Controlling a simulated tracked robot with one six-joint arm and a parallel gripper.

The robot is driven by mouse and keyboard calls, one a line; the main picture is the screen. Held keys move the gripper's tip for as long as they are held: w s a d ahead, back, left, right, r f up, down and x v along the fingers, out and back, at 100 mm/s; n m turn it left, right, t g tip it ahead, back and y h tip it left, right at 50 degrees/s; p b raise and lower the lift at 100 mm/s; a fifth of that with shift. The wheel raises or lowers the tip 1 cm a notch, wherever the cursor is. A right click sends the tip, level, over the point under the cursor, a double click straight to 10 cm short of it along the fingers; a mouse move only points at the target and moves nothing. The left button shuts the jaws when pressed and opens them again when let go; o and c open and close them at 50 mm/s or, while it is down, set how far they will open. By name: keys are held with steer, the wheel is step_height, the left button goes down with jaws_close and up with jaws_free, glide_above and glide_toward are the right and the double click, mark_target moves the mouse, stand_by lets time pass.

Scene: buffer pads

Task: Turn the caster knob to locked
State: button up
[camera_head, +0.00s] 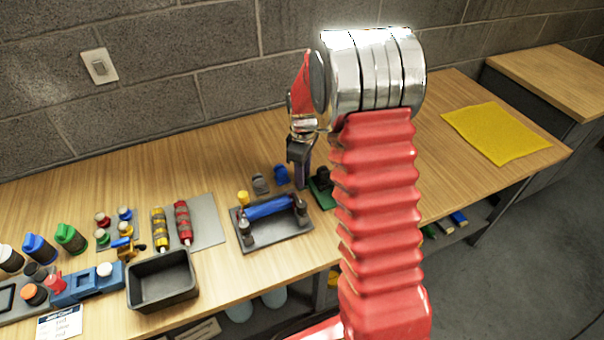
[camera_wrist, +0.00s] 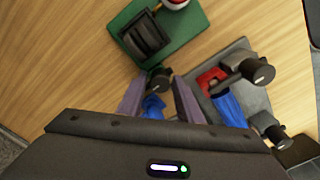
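A green plate (camera_wrist: 185,40) bearing a black caster-like block (camera_wrist: 145,35) lies on the table ahead of my gripper in the wrist view. In the head view the plate (camera_head: 322,196) is partly hidden behind my red arm. My gripper (camera_wrist: 158,92) points down with its two purple-grey fingers apart. A dark round knob (camera_wrist: 161,77) shows at the gap between the fingertips, near the plate's edge. A blue piece (camera_wrist: 153,105) shows behind it, between the fingers. I cannot tell whether the fingers touch either one. A red-and-white round part (camera_wrist: 175,3) is cut off at the top edge.
A grey tray (camera_head: 270,243) with a blue roller (camera_head: 268,208) lies close to the gripper. A black bin (camera_head: 162,280) and several bottles are left. A yellow cloth (camera_head: 496,134) lies right.

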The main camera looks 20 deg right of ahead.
steer(key=c, duration=0.7)
steer(key=shift+a, duration=0.15)
steer(key=shift+c, duration=0.4)
steer(key=shift+m, duration=0.5)
steer(key=m, duration=0.3)
steer(key=shift+m, duration=0.3)
steer(key=m, duration=0.4)
steer(key=shift+m, duration=0.3)
steer(key=m, duration=0.8)
steer(key=shift+m, duration=0.4)
